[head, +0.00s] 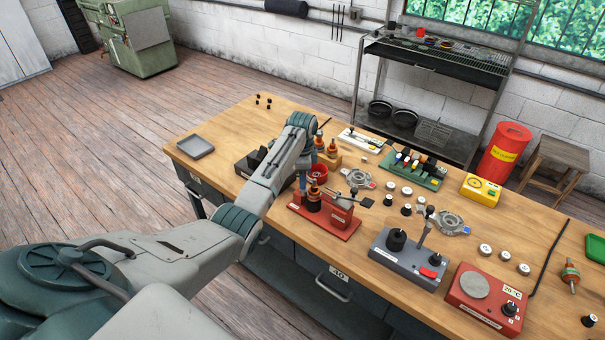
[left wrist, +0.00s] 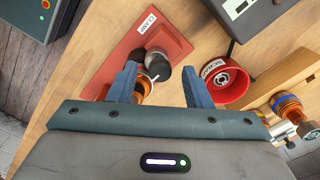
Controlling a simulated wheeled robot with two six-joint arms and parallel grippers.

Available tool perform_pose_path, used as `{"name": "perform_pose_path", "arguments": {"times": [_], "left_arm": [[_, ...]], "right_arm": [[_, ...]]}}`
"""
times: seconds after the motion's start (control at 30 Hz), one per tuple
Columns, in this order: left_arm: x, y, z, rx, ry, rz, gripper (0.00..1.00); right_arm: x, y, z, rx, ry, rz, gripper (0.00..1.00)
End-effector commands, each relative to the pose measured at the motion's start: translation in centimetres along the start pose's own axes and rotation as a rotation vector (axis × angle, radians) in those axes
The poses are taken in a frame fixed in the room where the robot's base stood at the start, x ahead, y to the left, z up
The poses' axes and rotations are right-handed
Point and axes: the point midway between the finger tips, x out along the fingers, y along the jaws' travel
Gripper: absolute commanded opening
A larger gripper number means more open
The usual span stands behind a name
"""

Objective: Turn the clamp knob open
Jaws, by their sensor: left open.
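The clamp is a red base (head: 343,225) near the front edge of the bench, and its red plate with a CLAMP label shows in the left wrist view (left wrist: 118,62). A copper-and-black part (head: 314,196) stands upright on its left end. A dark round knob with a white mark (left wrist: 160,73) shows by the copper part in the left wrist view. My left gripper (head: 304,182) is over the clamp's left end; its blue fingers are apart (left wrist: 163,88), with the copper part partly between them. I cannot tell whether they touch it. My right gripper is out of view.
A red scrap cup (left wrist: 228,85) stands close by the right finger in the left wrist view. A grey box with a black knob and lever (head: 405,260) and a red 20 °C unit (head: 480,300) stand right of the clamp. A grey tray (head: 195,147) lies at the left.

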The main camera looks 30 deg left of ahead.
Motion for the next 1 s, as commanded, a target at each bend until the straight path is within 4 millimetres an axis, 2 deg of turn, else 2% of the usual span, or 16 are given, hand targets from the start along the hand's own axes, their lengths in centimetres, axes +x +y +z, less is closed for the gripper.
{"name": "perform_pose_path", "arguments": {"times": [0.3, 0.53, 0.77, 1.0], "left_arm": [[0.36, 0.01, -0.01, 0.0, 0.0, -0.001, 0.45], [0.34, 0.01, 0.0, 0.0, 0.0, -0.001, 0.0], [0.31, 0.0, 0.0, -0.014, 0.0, -0.001, 0.0], [0.29, 0.0, 0.0, -0.106, 0.0, -0.001, 0.0]], "right_arm": [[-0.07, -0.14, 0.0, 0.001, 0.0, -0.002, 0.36], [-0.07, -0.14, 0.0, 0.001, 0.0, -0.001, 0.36], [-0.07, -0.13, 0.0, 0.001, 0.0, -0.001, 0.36], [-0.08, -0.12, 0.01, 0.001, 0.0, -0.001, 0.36]]}}
